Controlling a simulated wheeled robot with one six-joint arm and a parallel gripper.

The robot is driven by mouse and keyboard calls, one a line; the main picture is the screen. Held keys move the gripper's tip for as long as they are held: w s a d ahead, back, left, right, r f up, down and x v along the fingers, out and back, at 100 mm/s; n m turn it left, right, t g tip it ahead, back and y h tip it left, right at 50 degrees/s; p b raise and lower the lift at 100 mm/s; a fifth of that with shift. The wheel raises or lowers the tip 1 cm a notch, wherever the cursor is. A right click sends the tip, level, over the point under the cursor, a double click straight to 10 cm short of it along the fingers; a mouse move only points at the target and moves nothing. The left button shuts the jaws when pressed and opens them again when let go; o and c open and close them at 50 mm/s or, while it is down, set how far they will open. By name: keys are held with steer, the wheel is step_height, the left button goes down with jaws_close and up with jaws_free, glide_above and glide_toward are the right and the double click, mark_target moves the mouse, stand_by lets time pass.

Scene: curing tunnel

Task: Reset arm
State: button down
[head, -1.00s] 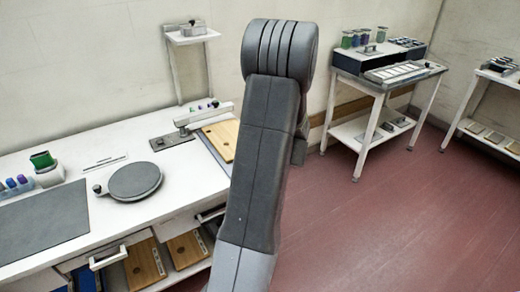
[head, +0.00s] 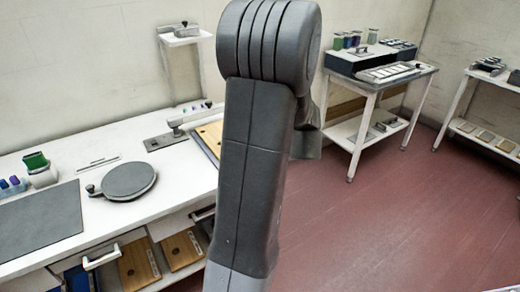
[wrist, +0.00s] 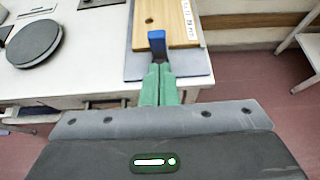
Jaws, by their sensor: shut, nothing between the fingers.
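My arm (head: 255,150) stands tall in the middle of the head view and hides part of the bench behind it. My gripper (wrist: 158,70) shows in the wrist view as two green fingers pressed together, empty. A small blue piece (wrist: 157,42) shows just beyond the fingertips, in front of a wooden board (wrist: 172,22); I cannot tell whether it touches the fingers. The gripper's fingers are not visible in the head view.
A white bench (head: 100,220) at left carries a grey round plate (head: 128,180), a dark mat (head: 40,220) and a green-topped cup (head: 38,168). A drawer (head: 105,258) sticks out. A side table (head: 375,85) stands back right. The red floor (head: 400,220) at right is clear.

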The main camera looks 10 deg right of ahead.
steer(key=shift+s+d+r, duration=0.15)
steer(key=shift+s+r, duration=0.3)
steer(key=shift+r, duration=0.3)
steer(key=shift+w+f, duration=0.1)
steer(key=s+f+p+x, duration=0.1)
steer(key=f+x, duration=0.1)
steer(key=x, duration=0.8)
steer(key=shift+f, duration=0.25)
steer(key=shift+w+d, duration=0.1)
steer(key=shift+w, duration=0.05)
steer(key=shift+r, duration=0.1)
